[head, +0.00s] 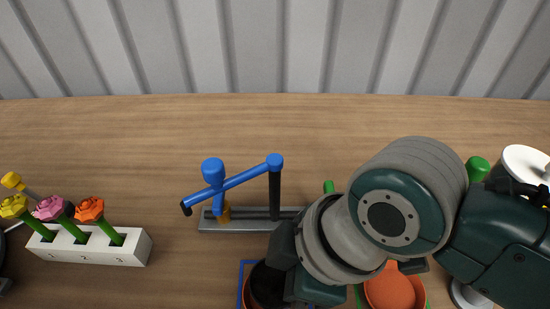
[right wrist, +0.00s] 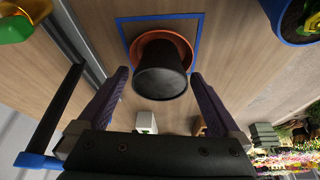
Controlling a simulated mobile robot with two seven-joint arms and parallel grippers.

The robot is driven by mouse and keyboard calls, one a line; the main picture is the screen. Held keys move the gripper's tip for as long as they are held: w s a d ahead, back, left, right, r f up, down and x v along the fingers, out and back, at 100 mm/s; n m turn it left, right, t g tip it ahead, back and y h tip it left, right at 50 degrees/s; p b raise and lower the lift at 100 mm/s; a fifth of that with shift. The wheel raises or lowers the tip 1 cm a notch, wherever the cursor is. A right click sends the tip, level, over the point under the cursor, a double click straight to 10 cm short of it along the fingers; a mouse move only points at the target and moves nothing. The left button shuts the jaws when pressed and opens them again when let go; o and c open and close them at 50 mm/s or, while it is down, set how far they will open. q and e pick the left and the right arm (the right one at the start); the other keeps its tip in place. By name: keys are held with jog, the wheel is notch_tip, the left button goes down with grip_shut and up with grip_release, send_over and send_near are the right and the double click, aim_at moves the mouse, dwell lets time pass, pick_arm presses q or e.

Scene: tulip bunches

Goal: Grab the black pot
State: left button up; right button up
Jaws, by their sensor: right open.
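The black pot (right wrist: 160,82) stands in an orange saucer (right wrist: 178,42) inside a blue square outline (right wrist: 200,28) in the right wrist view. My right gripper (right wrist: 159,76) is open, with one finger on each side of the pot in the picture and a small gap at both sides. I cannot tell how far the fingertips are from it in depth. In the head view the black pot (head: 268,284) is at the bottom edge, partly hidden by my right arm and gripper (head: 290,270). My left gripper is not clearly visible.
A blue lever stand (head: 216,178) on a grey rail is behind the pot. An orange pot (head: 390,288) sits in a green square to the right. A white numbered block (head: 95,248) with three flowers stands left. The back of the table is clear.

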jog(key=c, duration=1.5)
